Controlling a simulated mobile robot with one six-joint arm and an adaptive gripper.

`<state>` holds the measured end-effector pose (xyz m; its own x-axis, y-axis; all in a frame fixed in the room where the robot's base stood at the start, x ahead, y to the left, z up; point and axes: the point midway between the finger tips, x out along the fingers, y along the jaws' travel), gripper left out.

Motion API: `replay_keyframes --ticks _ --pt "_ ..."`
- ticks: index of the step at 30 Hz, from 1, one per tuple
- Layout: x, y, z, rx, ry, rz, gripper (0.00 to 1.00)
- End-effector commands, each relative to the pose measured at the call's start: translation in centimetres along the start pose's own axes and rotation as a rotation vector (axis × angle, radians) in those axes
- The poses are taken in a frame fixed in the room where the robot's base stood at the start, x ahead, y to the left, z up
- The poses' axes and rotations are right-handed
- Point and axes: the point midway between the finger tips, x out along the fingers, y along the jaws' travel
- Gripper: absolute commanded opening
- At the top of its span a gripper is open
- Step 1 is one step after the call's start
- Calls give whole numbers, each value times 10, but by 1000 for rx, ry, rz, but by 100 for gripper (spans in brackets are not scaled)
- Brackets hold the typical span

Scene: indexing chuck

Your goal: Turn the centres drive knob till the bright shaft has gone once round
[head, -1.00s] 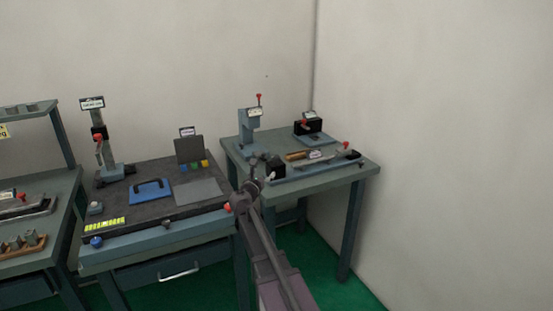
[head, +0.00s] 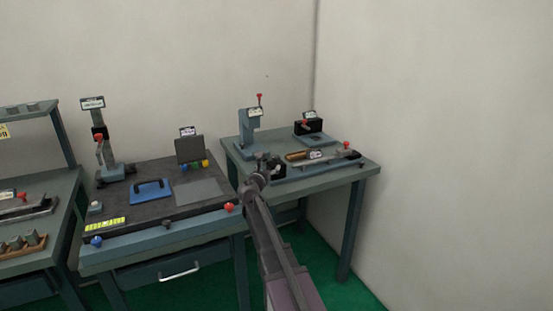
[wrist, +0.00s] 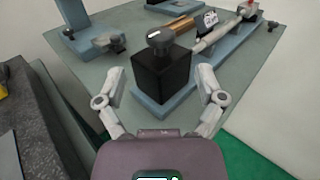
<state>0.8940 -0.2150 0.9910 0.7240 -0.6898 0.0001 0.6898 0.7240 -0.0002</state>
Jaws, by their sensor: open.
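The centres device stands on the right bench, with a blue-grey base (head: 322,170) and a label (head: 316,154). In the wrist view its black block (wrist: 162,82) stands at the near end, topped by a dark knob (wrist: 161,38) with a light mark. The bright shaft (wrist: 214,36) runs from behind the block towards the far end, beside a bronze-coloured cylinder (wrist: 182,28). My gripper (wrist: 160,74) is open and empty. Its fingers appear on either side of the block, nearer the camera; contact is not visible. In the head view my gripper (head: 268,163) hides most of the block.
A red-knobbed part (wrist: 246,10) is at the device's far end. A grey-blue stand (head: 252,125) and another black fixture (head: 311,127) stand behind on the bench. The dark-topped bench (head: 130,200) lies left. Bare bench top shows around the device in the wrist view.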

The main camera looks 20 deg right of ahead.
Motion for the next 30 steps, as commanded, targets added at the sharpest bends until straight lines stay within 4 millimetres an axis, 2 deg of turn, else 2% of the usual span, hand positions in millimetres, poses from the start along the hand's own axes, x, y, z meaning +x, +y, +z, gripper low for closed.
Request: replay_keyframes --ticks 1,6,15,21,30 --pt "12 1 0 0 0 -2 88" --pt "38 1 0 0 0 -1 88" --pt "73 0 0 0 0 -1 88" --pt "82 -1 0 0 0 -1 88" --pt "82 -1 0 0 0 -1 88"
